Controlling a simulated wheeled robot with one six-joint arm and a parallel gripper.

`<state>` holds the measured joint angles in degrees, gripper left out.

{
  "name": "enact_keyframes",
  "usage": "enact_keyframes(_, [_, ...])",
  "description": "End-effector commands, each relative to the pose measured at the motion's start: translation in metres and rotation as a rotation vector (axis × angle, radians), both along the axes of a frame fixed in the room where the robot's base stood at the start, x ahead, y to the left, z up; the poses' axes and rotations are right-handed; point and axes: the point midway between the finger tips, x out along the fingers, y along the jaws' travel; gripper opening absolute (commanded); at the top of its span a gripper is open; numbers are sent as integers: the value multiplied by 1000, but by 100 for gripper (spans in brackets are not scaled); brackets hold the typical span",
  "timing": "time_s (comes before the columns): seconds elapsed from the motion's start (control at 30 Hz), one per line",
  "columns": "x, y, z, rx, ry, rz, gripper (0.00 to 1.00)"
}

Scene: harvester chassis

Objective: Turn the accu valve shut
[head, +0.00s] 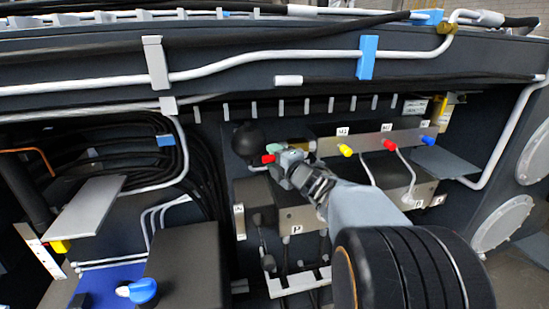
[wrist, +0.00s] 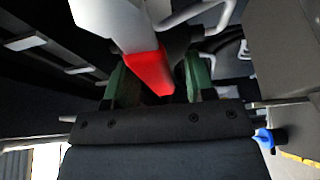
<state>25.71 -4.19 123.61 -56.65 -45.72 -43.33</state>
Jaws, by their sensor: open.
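The accu valve's red lever (head: 268,159) shows beside the black ball-shaped accumulator (head: 247,141) in the head view. In the wrist view the red lever (wrist: 149,72) lies between the green fingers of my gripper (wrist: 156,82), with dark gaps on both sides. My gripper (head: 276,154) is open around the lever; I cannot tell whether a finger touches it. A light grey part (wrist: 98,20) joins the red lever at the upper left. The valve body is mostly hidden behind my gripper in the head view.
To the right, a grey block (head: 375,143) carries yellow (head: 345,150), red (head: 390,145) and blue (head: 428,140) fittings with hoses. Black hoses (head: 150,150) bunch at the left. A blue knob (head: 143,290) sits low left. A white pipe (head: 230,66) runs overhead.

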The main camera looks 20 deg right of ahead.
Motion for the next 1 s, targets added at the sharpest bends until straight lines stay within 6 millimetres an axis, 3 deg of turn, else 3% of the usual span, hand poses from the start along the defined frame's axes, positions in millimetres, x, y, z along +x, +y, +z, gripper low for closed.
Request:
enact_keyframes(0.2, [0, 0, 0, 0, 0, 0, 50])
enact_keyframes(0.73, [0, 0, 0, 0, 0, 0, 0])
enact_keyframes(1.0, [0, 1, 0, 1, 0, 1, 0])
